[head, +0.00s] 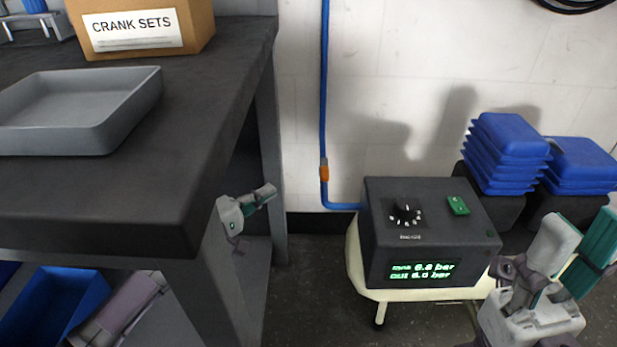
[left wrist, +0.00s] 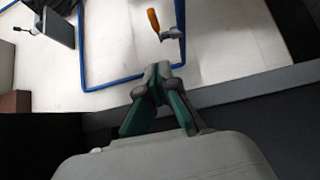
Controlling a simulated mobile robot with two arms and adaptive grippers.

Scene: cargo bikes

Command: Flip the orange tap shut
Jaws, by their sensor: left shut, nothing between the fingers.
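The orange tap (head: 324,172) sits on the blue pipe (head: 323,100) on the white wall, just above the pipe's bend. In the left wrist view, the tap's orange handle (left wrist: 153,20) stands out beside the pipe, roughly along it and slightly tilted, with a grey valve body (left wrist: 170,34) at its lower end. My left gripper (head: 270,190) is shut and empty, left of the tap and a little lower in the head view. In the left wrist view its fingertips (left wrist: 158,70) are below the tap, apart from it. My right gripper (head: 582,222) is open at the lower right.
The dark workbench (head: 190,190) stands at left, close to my left gripper, with a grey tray (head: 133,115) and a cardboard box (head: 195,25) on it. A dark control box (head: 440,270) on a pale stand is right of the tap. Blue bins (head: 505,150) are stacked behind my right gripper.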

